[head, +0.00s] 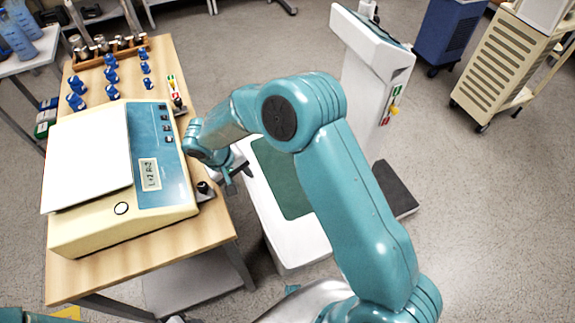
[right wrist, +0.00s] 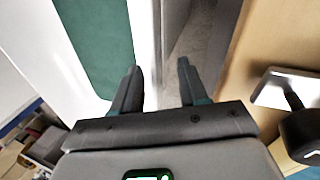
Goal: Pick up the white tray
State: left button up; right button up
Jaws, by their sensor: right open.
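A flat white tray-like plate (head: 88,158) lies on top of a beige device (head: 125,228) with a blue panel and a small display, on the wooden table. I cannot tell for certain that this plate is the white tray. My right gripper (head: 238,174) is beyond the table's right edge, apart from the plate. In the right wrist view its fingers (right wrist: 159,78) are spread with nothing between them, over the gap between the table and a white unit. The plate does not show in that view. My left gripper does not show.
The white unit (head: 262,215) with a green panel stands right of the wooden table (head: 215,232). A black knob (head: 203,188) on a metal plate sits at the table edge. Blue weights (head: 112,76) and a wooden rack (head: 112,53) stand behind the device.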

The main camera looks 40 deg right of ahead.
aim_at(249, 181)
jog(key=x, duration=0.6)
jog(key=shift+w+d+r, duration=0.1)
jog(key=shift+w+d, duration=0.05)
jog(key=shift+d, duration=0.15)
jog(key=shift+r, duration=0.1)
jog(key=shift+c, duration=1.2)
grip_shut()
